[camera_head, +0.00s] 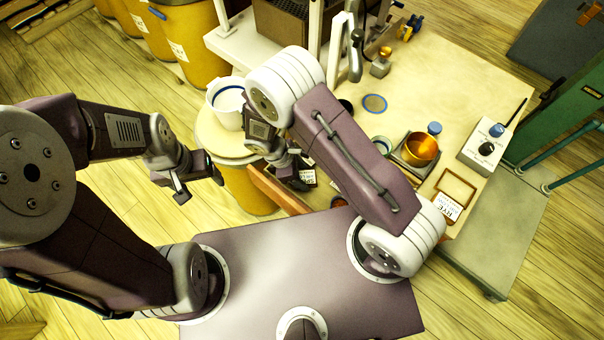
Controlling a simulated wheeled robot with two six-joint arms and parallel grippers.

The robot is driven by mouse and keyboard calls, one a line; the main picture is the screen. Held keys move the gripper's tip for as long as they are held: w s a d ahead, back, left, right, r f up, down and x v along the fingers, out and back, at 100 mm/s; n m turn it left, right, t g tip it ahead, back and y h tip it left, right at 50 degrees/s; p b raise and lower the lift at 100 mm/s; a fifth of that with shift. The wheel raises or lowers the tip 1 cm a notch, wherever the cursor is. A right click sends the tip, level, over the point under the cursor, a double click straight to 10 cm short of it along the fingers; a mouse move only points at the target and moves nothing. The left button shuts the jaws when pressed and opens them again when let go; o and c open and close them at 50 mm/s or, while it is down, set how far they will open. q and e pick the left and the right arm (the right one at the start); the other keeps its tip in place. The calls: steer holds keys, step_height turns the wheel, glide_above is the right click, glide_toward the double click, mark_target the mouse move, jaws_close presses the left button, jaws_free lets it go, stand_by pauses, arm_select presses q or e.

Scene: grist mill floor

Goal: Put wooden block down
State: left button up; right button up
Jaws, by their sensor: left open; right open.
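I cannot make out a wooden block for certain in the head view; it may be hidden behind my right arm. My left gripper (199,186) is open and empty, in the air left of the yellow drum (250,190). My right gripper (287,172) is open at the near left edge of the worktable (455,80), partly covered by my own arm. Dark items with white labels lie close beside it, and contact cannot be told.
A white tub (227,103) stands on the drum lid. Several yellow drums (187,40) stand behind. A green machine (565,115) is at right.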

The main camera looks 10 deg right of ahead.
steer(key=p+v, duration=0.2)
steer(key=v, duration=0.9)
steer(key=shift+r, duration=0.25)
steer(key=shift+a, duration=0.1)
step_height(320, 180, up, 6)
steer(key=m+y, duration=0.3)
steer(key=m, duration=0.5)
glide_above(313, 177)
steer(key=s+d+r+m+t+y, duration=0.1)
steer(key=s+d+r+m, duration=0.2)
steer(key=d+m, duration=0.3)
steer(key=s+m, duration=0.1)
steer(key=m, duration=0.2)
steer(key=shift+s+d+t+y, duration=0.15)
steer(key=shift+d+t+y, duration=0.05)
steer(key=shift+t+y, duration=0.2)
